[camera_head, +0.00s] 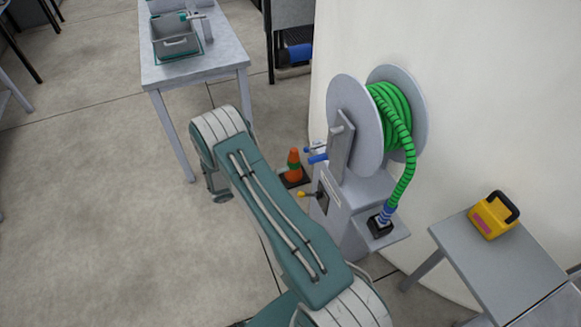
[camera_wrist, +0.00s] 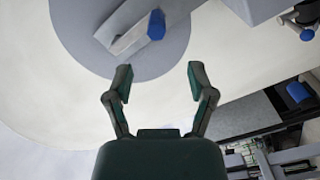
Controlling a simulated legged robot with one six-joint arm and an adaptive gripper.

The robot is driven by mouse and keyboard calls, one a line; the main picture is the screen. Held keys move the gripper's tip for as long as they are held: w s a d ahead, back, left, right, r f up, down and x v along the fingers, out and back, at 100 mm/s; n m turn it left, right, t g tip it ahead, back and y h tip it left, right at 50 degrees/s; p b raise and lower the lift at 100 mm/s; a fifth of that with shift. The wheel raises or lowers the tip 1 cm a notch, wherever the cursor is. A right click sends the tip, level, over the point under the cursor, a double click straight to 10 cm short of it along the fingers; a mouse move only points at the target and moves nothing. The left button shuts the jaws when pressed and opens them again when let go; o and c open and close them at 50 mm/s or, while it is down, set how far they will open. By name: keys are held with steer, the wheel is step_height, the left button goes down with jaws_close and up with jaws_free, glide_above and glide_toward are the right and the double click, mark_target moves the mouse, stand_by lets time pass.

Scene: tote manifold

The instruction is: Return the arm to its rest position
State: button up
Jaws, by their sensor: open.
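My arm, teal and pale grey, reaches from the bottom of the head view up to a bend left of the hose reel. My gripper (camera_wrist: 158,90) shows in the wrist view with its two dark fingers spread apart and nothing between them. In the head view my gripper is mostly hidden behind the arm. In the wrist view the grey reel disc (camera_wrist: 80,35) and a blue-ended crank handle (camera_wrist: 156,25) lie beyond the fingers, apart from them.
The hose reel (camera_head: 347,110) with green hose (camera_head: 400,135) stands right of my arm. A table (camera_head: 215,62) with a grey tote (camera_head: 175,45) is at the back. A yellow case (camera_head: 492,218) sits on the right table. Floor at left is clear.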

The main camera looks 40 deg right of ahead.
steer(key=shift+r, duration=0.1)
stand_by(0.4)
steer(key=s+a+r+n+y, duration=0.1)
steer(key=s+a+r+y, duration=0.15)
steer(key=r, duration=0.45)
steer(key=s+a+r+y, duration=0.1)
steer(key=s+r+y, duration=0.15)
steer(key=r, duration=0.35)
steer(key=s+a+r+n+y, duration=0.1)
steer(key=a+r+y, duration=0.15)
steer(key=r, duration=0.45)
steer(key=s+a+r+n+t+y, duration=0.7)
steer(key=s+a+r+t+y, duration=0.2)
steer(key=s+a+r, duration=0.3)
steer(key=s+r+y, duration=0.1)
steer(key=s, duration=0.2)
steer(key=shift+s+r+n+t, duration=0.15)
steer(key=shift+s+n+t, duration=0.05)
steer(key=shift+n+t, duration=0.1)
